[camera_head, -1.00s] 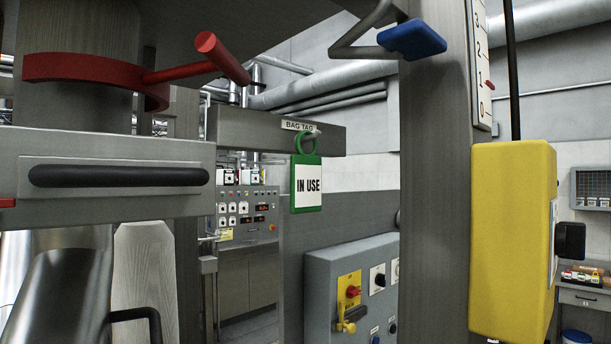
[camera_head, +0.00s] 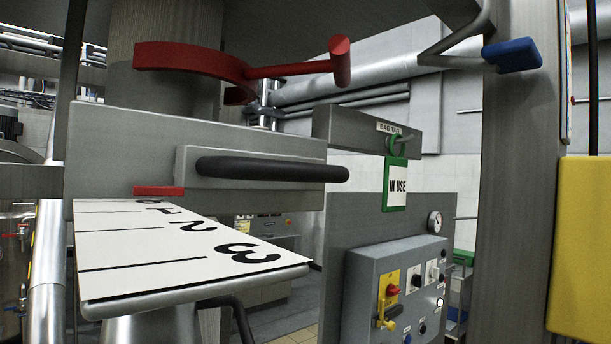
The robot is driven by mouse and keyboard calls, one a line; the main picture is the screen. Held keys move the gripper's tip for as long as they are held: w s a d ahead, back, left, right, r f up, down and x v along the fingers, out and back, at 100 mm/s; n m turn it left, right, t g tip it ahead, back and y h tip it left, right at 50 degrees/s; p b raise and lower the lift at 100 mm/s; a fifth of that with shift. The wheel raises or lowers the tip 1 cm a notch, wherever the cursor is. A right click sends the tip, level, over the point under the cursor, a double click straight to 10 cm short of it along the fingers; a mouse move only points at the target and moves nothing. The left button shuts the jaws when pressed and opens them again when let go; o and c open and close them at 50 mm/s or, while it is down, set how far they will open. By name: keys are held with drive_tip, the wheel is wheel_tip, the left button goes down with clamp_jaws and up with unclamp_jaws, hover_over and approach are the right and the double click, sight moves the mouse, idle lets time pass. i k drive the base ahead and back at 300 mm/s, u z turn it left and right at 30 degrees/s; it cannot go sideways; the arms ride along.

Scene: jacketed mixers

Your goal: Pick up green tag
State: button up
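The green tag (camera_head: 396,184) has a white face reading "IN USE" and hangs by a green ring (camera_head: 393,145) from a hook on a grey bar labelled "BAG TAG" (camera_head: 369,134). It is right of centre, above a grey control box. My gripper is not visible in the camera_head view, so its opening and its distance to the tag cannot be seen.
A grey block with a black handle (camera_head: 272,168) stands close at left, over a white numbered scale plate (camera_head: 180,250). A red clamp with a lever (camera_head: 341,62) is above. A post (camera_head: 522,170), blue-ended lever (camera_head: 512,56) and yellow box (camera_head: 588,250) stand at right.

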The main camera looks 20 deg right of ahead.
sight(395, 167)
drive_tip(key=u, duration=2.3)
drive_tip(key=k, duration=2.65)
drive_tip(key=z, duration=1.45)
drive_tip(key=i, duration=1)
